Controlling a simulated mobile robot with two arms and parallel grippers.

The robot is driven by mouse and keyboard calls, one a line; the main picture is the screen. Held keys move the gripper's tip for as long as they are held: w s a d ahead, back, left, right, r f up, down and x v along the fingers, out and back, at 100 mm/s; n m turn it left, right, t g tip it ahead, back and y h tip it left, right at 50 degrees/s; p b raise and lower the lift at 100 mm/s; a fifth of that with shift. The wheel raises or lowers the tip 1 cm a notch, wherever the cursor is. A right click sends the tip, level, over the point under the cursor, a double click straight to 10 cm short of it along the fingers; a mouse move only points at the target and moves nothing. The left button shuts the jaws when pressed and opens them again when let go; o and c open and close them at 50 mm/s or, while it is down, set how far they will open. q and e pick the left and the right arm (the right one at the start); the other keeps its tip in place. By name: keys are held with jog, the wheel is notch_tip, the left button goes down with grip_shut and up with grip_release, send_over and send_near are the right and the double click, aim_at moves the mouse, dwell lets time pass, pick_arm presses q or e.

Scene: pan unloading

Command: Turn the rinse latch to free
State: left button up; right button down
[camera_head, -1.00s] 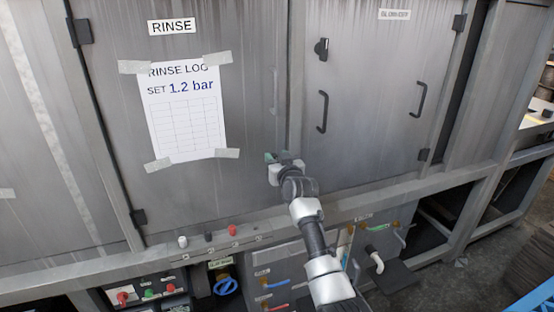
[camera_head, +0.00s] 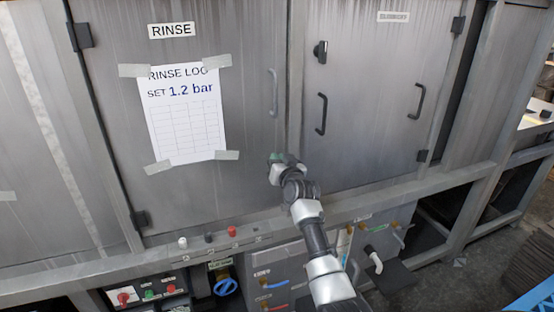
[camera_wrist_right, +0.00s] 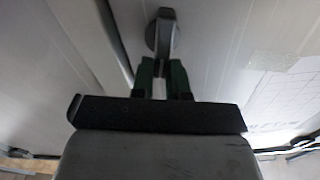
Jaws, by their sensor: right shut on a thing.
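The rinse latch (camera_wrist_right: 165,32) is a grey lever on a round base, at the top middle of the right wrist view. My right gripper (camera_wrist_right: 163,70) has green fingertips shut on the lever's end. In the head view, my right gripper (camera_head: 278,157) is at the lower right edge of the rinse door (camera_head: 248,60), and its hand hides the latch there. The lever looks nearly upright in the wrist view, but its setting on the door cannot be read. My left gripper is not in view.
The rinse door carries a grey handle (camera_head: 273,92) and a taped log sheet (camera_head: 185,120). The door to the right has a black latch (camera_head: 320,52) and a black handle (camera_head: 322,113). Below, a ledge holds small knobs (camera_head: 209,238), above valves and a control panel (camera_head: 150,294).

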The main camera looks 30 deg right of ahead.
jog(key=shift+s+d+f+m+p, duration=0.1)
jog(key=shift+d+f+m+p, duration=0.3)
jog(key=shift+m, duration=2.15)
jog(key=shift+s+d+f+m+p, duration=0.1)
jog(key=shift+d+f+m+p, duration=0.25)
jog(key=shift+m, duration=2.15)
jog(key=shift+s+d+f+m+p, duration=0.1)
jog(key=shift+d+f+m+p, duration=0.3)
jog(key=shift+m, duration=2.15)
jog(key=shift+a+f, duration=0.15)
jog(key=c, duration=1.1)
grip_release()
jog(key=shift+w, duration=0.1)
jog(key=v, duration=1.1)
